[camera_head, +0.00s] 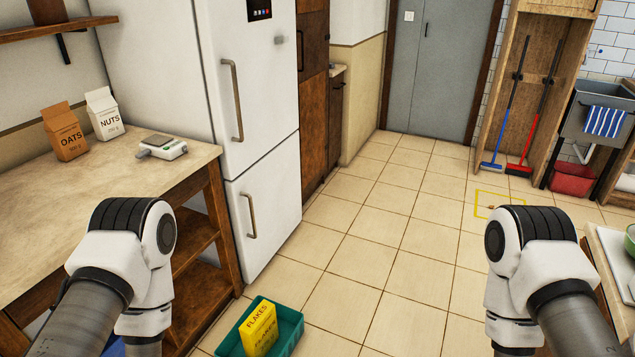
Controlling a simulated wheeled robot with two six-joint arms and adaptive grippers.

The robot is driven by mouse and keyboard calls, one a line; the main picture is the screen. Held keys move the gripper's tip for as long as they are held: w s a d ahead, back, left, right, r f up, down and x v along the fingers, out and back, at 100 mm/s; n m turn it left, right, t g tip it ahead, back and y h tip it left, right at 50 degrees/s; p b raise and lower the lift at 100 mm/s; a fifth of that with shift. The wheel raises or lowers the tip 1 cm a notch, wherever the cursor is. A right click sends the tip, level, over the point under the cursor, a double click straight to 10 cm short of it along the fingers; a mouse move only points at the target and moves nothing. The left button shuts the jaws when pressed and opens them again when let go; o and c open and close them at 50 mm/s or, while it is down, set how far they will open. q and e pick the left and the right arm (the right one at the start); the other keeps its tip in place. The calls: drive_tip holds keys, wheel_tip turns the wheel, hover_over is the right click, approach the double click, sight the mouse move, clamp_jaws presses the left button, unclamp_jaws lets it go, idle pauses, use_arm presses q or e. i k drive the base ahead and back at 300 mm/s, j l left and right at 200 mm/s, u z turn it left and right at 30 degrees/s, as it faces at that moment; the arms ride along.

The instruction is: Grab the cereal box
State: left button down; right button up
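A yellow box labelled FLAKES (259,329) stands in a teal open bin (289,343) on the floor, at the bottom of the head view. It leans slightly, and the bin's lower part is cut off by the frame's edge. My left arm shows at the lower left and my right arm at the lower right, both apart from the box. Only arm links and joints show; both grippers are out of the frame.
An OATS carton (65,131), a NUTS carton (104,113) and a small scale (161,147) stand on the left counter (60,200). A white fridge (262,130) stands behind the bin. Tiled floor (385,230) is clear in the middle. A worktop (610,252) is at the right.

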sight(259, 332)
drive_tip(key=i+u, duration=0.15)
drive_tip(key=i, duration=0.3)
drive_tip(key=i+l+u, duration=0.2)
drive_tip(key=i, duration=0.25)
drive_tip(key=i+l+u, duration=0.15)
drive_tip(key=i, duration=0.3)
